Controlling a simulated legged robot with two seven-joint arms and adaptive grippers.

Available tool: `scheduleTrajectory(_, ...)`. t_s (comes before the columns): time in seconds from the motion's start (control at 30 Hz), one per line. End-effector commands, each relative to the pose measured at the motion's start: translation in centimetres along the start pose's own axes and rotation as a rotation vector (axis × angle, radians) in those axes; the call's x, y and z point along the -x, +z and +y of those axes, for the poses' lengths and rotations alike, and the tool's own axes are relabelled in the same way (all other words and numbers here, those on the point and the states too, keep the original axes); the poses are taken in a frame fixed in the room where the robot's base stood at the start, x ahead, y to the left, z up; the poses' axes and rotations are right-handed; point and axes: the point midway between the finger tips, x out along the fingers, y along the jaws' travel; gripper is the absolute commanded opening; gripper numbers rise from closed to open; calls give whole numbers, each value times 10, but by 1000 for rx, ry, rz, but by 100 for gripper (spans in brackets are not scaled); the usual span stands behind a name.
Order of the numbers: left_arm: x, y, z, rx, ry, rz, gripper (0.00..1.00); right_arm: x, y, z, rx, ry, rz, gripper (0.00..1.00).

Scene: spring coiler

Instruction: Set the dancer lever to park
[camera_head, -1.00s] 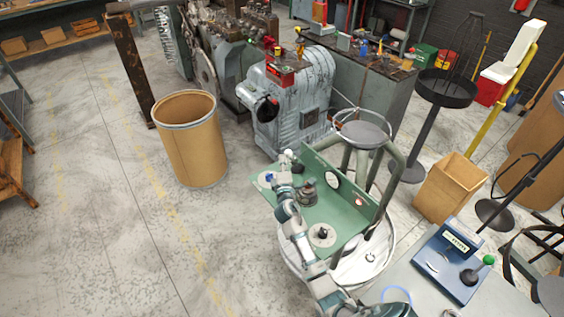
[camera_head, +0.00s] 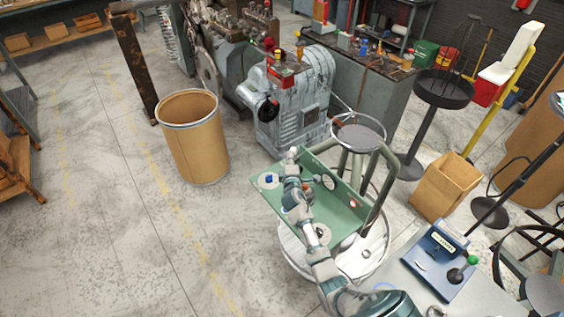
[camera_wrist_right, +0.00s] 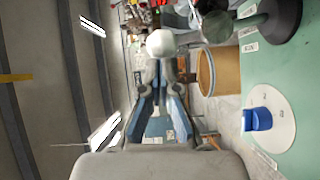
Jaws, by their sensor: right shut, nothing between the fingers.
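The green panel (camera_head: 346,214) carries a dark-hubbed lever, whose hub (camera_wrist_right: 282,18) shows at the top right of the right wrist view; its dark arm runs left from there. A white ball (camera_wrist_right: 160,42), apparently the lever's knob, sits just beyond my right gripper's fingertips (camera_wrist_right: 160,78). My left gripper is out of view.
A blue knob (camera_wrist_right: 258,118) on a white disc sits on the panel beside my gripper. A round stool-like top (camera_head: 358,136) on a frame stands behind the panel. A cardboard drum (camera_head: 195,145) stands left, with open floor around it. A blue box (camera_head: 437,258) lies at the lower right.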

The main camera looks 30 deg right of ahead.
Motion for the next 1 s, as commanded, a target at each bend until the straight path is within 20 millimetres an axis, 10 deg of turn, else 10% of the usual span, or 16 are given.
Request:
scheduleTrajectory(0.3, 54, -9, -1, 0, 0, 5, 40, -20, 30, 18, -176, -121, -4, 0)
scheduleTrajectory(1.0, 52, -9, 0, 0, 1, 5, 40, -48, 72, 15, -174, -116, -3, 0)
